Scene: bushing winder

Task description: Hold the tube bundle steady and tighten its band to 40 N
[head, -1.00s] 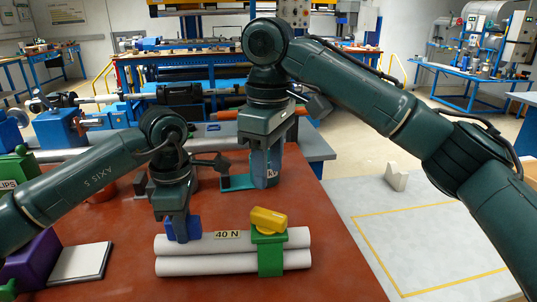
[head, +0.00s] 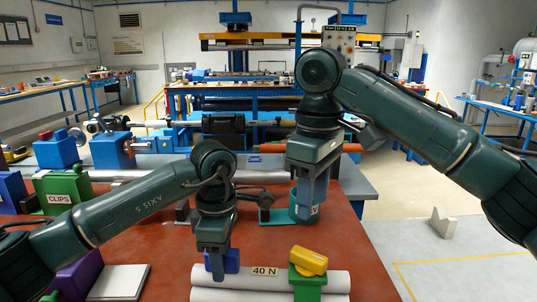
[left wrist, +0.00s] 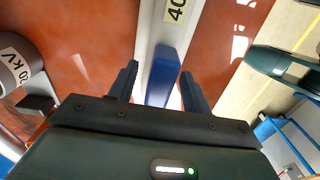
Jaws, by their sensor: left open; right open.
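The tube bundle (head: 325,278), two white tubes lying side by side, is at the bottom of the head view, its lower part cut off. It carries a "40 N" label (head: 265,271) and, at its right, a green band piece (head: 306,283) topped by a yellow knob (head: 308,260). A blue block (head: 232,261) sits at its left end. My left gripper (head: 215,272) is at this block; in the left wrist view its open fingers (left wrist: 158,88) stand either side of the blue block (left wrist: 165,72). My right gripper (head: 312,200) is open, above the table behind the bundle.
A green CLIPS box (head: 66,192), a purple block (head: 76,276) and a white pad (head: 120,282) are at the left. Red table surface (head: 365,270) is clear right of the bundle.

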